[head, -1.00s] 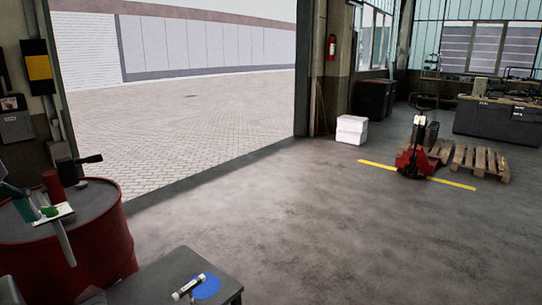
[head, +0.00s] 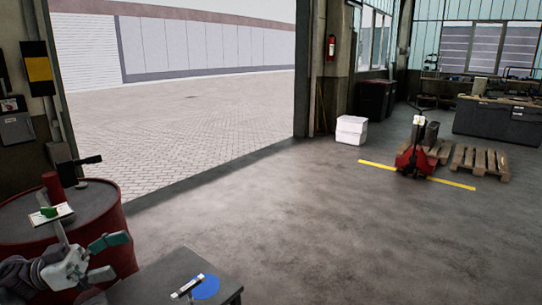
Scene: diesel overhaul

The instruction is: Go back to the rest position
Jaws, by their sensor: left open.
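My left gripper (head: 117,255) is at the lower left in the head view. Its two fingers, with grey-green pads, are spread apart and point right, with nothing between them. It shows in front of the red drum and just left of the dark table; I cannot tell its exact height. My right gripper is not in view.
The red drum (head: 122,250) carries a red can (head: 53,185), a dark tool and a white card (head: 44,216) with a green item. Open floor lies beyond.

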